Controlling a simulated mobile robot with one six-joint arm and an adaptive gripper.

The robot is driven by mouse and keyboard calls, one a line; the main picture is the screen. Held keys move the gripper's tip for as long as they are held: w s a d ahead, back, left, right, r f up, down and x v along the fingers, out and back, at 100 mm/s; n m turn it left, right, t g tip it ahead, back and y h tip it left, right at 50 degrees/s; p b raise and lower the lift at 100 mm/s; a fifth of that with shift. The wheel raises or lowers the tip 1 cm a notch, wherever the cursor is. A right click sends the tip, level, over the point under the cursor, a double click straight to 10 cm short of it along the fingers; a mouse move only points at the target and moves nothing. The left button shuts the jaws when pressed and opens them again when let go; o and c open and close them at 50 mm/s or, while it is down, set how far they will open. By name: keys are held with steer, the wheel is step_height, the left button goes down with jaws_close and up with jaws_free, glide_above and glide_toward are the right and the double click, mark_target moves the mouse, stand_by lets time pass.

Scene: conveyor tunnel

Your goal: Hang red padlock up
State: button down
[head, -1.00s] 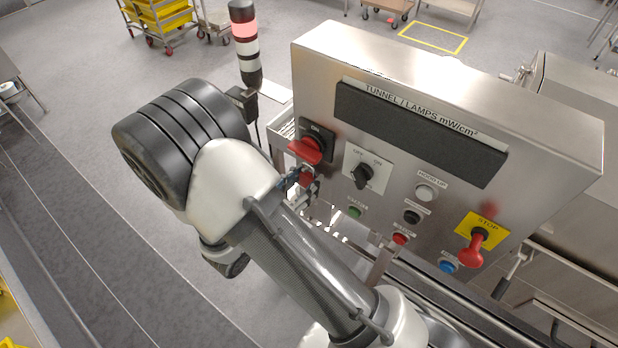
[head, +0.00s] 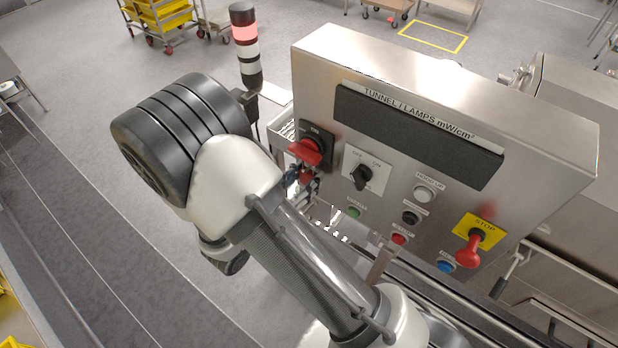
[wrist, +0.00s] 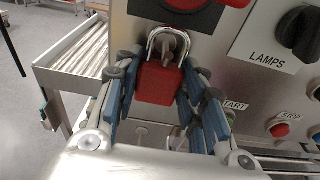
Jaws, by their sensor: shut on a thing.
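The red padlock (wrist: 160,83) is between the blue-padded fingers of my gripper (wrist: 166,100) in the wrist view. Its silver shackle (wrist: 153,44) points up toward the panel, just below the red rotary switch (head: 306,151). A small grey metal piece (wrist: 176,44) shows inside the shackle's loop; I cannot tell whether the shackle hangs on it or is only in front of it. In the head view my gripper (head: 303,183) is partly hidden by my arm, and only a little of the padlock shows under the switch handle.
The steel control panel (head: 450,85) stands close to my gripper. A roller conveyor (wrist: 85,50) is at left. A signal tower (head: 246,45) stands behind.

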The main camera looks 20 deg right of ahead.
steer(key=f+v, duration=0.1)
steer(key=v, duration=0.5)
steer(key=shift+s+a, duration=0.15)
steer(key=shift+a, duration=0.1)
stand_by(0.6)
stand_by(0.5)
